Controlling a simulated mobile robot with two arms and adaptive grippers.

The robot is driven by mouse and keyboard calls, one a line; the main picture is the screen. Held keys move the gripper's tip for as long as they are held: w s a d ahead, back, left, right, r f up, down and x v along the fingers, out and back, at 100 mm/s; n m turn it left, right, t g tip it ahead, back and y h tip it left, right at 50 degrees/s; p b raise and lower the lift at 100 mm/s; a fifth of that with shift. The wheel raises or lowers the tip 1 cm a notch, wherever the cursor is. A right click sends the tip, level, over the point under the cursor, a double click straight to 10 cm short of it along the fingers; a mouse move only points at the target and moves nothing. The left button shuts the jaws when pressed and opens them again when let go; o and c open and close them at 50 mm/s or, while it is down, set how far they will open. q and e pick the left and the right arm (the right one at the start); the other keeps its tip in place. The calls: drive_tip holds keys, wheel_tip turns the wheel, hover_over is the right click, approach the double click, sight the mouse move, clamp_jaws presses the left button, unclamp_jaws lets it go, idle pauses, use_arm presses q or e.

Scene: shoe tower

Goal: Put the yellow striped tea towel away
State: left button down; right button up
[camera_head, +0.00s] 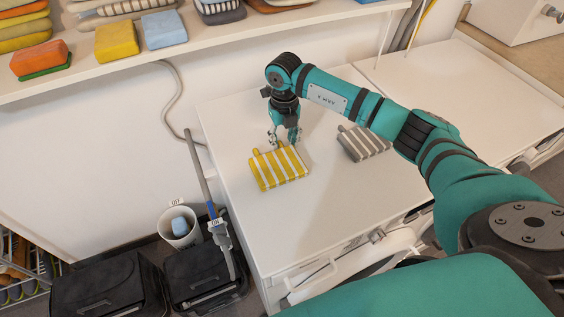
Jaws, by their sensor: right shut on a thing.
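The yellow and white striped tea towel (279,171) lies folded on the white top of the machine (325,215), near its left side. My right gripper (285,143) comes down over the towel's far edge and is shut on it. The towel looks flat and at or very near the surface; I cannot tell whether it is lifted. The fingertips are small and partly hidden against the cloth. My left gripper is not in view.
A grey striped towel (363,144) lies to the right on the same top. A shelf (200,55) above holds folded cloths, including a yellow one (116,41) and a blue one (164,29). Dark bins (108,288) and a white bucket (180,238) stand at lower left.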

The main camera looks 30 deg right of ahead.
drive_tip(key=shift+r+p, duration=0.5)
drive_tip(key=shift+r, duration=0.3)
drive_tip(key=shift+c, duration=0.5)
drive_tip(key=shift+r+p, duration=1.45)
drive_tip(key=shift+r, duration=0.75)
drive_tip(key=shift+f, duration=0.1)
